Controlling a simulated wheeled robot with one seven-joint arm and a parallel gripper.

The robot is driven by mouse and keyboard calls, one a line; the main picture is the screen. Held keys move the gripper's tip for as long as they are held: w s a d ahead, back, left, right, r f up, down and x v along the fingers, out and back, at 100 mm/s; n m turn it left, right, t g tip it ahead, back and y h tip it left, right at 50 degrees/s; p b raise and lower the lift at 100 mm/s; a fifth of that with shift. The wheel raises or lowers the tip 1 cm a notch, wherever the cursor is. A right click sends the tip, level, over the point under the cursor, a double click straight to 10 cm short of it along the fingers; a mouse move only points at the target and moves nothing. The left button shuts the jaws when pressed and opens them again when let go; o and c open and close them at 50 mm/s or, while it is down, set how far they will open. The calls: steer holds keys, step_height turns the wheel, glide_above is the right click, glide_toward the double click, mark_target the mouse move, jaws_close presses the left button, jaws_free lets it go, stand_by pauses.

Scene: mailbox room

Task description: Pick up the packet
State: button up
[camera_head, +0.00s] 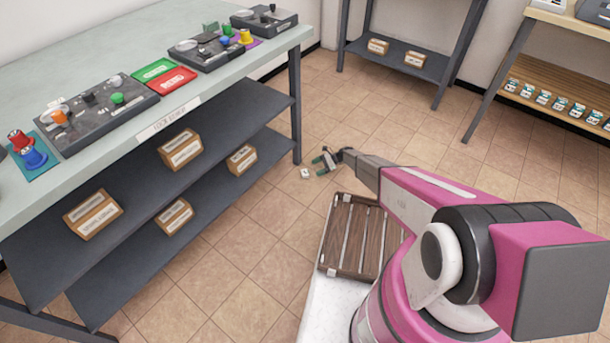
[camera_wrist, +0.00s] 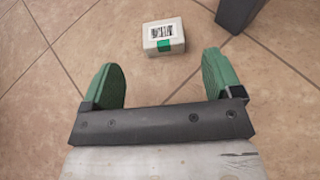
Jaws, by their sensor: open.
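The packet (camera_wrist: 164,37) is a small white box with a barcode label and a green patch. It lies on the tiled floor, and in the head view (camera_head: 305,173) it is a small pale block close to a table leg. My gripper (camera_head: 323,162) has green fingers and is spread open with nothing between them. In the wrist view my gripper (camera_wrist: 165,80) has the packet ahead of its fingertips, roughly centred between them. The packet is apart from both fingers.
A grey table leg (camera_head: 295,110) stands close to the packet and also shows in the wrist view (camera_wrist: 238,12). The worktable (camera_head: 205,90) at left carries several devices, with small boxes on its shelves below. A wooden slatted crate (camera_head: 345,235) is beside my base. Floor beyond is clear.

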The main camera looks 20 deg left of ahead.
mark_target(307, 172)
steer(key=shift+f+x, duration=0.1)
steer(key=shift+x, duration=1.45)
steer(key=shift+f+x, duration=0.15)
steer(key=shift+x, duration=1.35)
steer(key=shift+w, duration=0.25)
steer(key=c, duration=1)
steer(key=shift+c, duration=0.5)
steer(key=shift+r, duration=0.15)
